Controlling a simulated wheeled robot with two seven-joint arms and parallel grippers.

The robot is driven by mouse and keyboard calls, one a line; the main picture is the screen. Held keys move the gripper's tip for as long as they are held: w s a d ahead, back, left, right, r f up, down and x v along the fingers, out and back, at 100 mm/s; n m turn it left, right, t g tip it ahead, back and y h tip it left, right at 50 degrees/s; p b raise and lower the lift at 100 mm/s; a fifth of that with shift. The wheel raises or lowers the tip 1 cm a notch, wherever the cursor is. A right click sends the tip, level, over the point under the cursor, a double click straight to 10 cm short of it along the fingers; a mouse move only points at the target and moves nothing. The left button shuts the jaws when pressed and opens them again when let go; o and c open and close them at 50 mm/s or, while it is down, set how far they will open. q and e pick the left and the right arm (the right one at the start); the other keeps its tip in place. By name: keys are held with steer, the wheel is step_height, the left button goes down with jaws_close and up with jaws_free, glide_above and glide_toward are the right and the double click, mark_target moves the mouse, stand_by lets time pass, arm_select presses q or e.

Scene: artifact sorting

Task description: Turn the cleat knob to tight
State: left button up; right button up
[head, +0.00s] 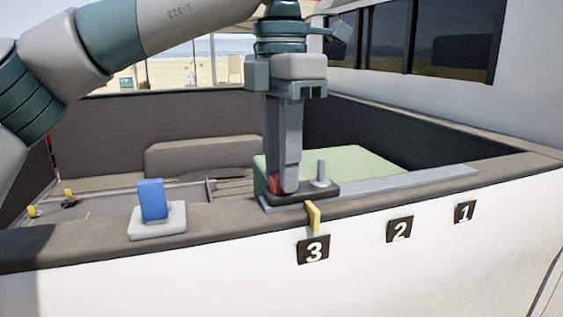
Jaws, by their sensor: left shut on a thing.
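My left gripper (286,190) points straight down at the boat-like rim, with its fingers close together. It is shut on a small red knob (274,185), which is mostly hidden behind the fingers. The knob sits on the dark base of the cleat (300,196), beside a short grey upright post (320,174). A yellow tab (313,216) sticks out at the front edge just below the base. I cannot tell from this view which setting the knob is turned to. My right gripper is not in view.
A blue block switch (153,200) on a pale base (157,222) stands on the rim to the left. Labels 3 (313,250), 2 (399,229) and 1 (464,211) mark the white side. A grey rail (420,181) runs right from the cleat. A green box (350,163) lies behind.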

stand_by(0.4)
arm_select(q)
steer(key=o, duration=1)
steer(key=shift+o, duration=0.2)
steer(key=shift+r+b, duration=0.3)
steer(key=shift+r, duration=0.55)
step_height(320, 180, up, 16)
steer(key=p, duration=0.3)
steer(key=shift+f, duration=0.15)
